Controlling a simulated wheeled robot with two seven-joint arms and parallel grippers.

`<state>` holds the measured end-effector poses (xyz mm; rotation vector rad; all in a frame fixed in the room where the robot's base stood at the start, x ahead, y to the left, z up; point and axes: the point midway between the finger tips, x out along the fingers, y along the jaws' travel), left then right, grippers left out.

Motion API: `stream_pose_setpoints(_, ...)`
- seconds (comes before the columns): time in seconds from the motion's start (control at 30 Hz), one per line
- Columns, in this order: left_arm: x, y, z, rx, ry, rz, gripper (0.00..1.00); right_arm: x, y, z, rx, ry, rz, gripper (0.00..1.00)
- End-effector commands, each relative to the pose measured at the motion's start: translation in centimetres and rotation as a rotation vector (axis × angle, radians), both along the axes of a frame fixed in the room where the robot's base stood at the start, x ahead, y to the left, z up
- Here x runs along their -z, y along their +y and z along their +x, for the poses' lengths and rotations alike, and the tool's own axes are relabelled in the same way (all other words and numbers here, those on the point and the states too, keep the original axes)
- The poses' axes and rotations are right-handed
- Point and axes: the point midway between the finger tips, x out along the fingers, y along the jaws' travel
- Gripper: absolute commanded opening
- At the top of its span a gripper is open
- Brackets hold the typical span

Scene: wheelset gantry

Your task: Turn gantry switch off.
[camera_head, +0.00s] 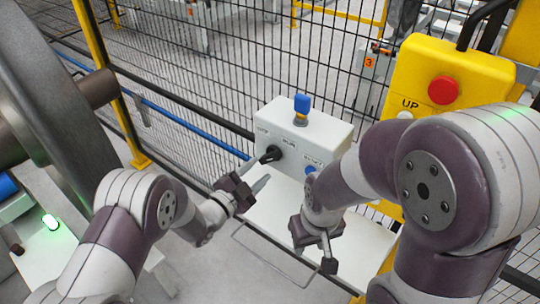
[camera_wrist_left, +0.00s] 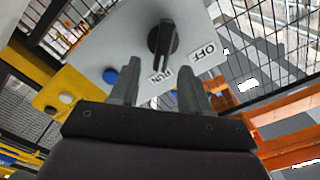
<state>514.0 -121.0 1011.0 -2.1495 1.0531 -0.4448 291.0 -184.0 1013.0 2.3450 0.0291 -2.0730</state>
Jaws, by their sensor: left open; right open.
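The black rotary gantry switch (camera_head: 271,154) is on the front of a light grey control box (camera_head: 325,131). In the left wrist view the switch (camera_wrist_left: 164,38) has its handle pointing down toward the RUN label, and an OFF label (camera_wrist_left: 203,54) is to its right. My left gripper (camera_head: 256,174) is open just in front of the switch. In its wrist view the two fingers (camera_wrist_left: 160,75) stand either side of the handle's lower end; contact cannot be told. My right gripper (camera_head: 327,258) is open and empty, lower right of the box.
A blue button (camera_wrist_left: 110,75) is beside the left finger in the wrist view. A blue-topped part (camera_head: 302,104) stands on the box. A yellow panel with a red button (camera_head: 443,90) is at the right. Black mesh fence (camera_head: 225,85) runs behind. A large wheel (camera_head: 45,100) is at the left.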

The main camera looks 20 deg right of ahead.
Motion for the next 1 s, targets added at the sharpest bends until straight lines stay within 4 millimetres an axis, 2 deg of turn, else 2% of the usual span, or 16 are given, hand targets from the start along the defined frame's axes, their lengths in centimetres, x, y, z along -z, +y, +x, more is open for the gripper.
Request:
stream_pose_setpoints(0.1, -0.2, -2.2, 1.7, 0.0, 0.002, -0.001, 0.47, -0.8, 0.0, 0.0, 0.0, 0.0, 0.0, 0.43)
stream_pose_setpoints(0.3, -0.1, -4.4, 3.5, -0.001, 0.002, 0.0, 0.47, -1.1, 0.0, 0.0, 0.0, 0.0, 0.0, 0.43)
stream_pose_setpoints(0.67, 0.0, -5.0, 4.0, -0.004, 0.003, -0.001, 0.47, -1.2, 0.0, 0.0, 0.0, 0.0, 0.0, 0.43)
stream_pose_setpoints(0.7, 0.0, -5.0, 4.0, -0.004, 0.003, -0.001, 0.44, -1.2, 0.0, 0.0, 0.0, 0.0, 0.0, 0.43)
stream_pose_setpoints(0.77, 0.0, -4.9, 4.0, -0.004, 0.003, -0.001, 0.24, -1.2, 0.0, 0.0, 0.0, 0.0, 0.0, 0.43)
stream_pose_setpoints(0.8, 0.0, -4.9, 4.0, -0.004, 0.003, -0.001, 0.11, -1.2, 0.0, 0.0, 0.0, 0.0, 0.0, 0.43)
stream_pose_setpoints(0.83, 0.0, -4.9, 4.0, -0.004, 0.003, -0.001, 0.06, -1.2, 0.0, 0.0, 0.0, 0.0, 0.0, 0.43)
stream_pose_setpoints(1.0, 0.0, -4.9, 4.0, -0.004, 0.006, -0.003, 0.06, -1.1, 0.0, 0.0, 0.0, 0.0, 0.0, 0.43)
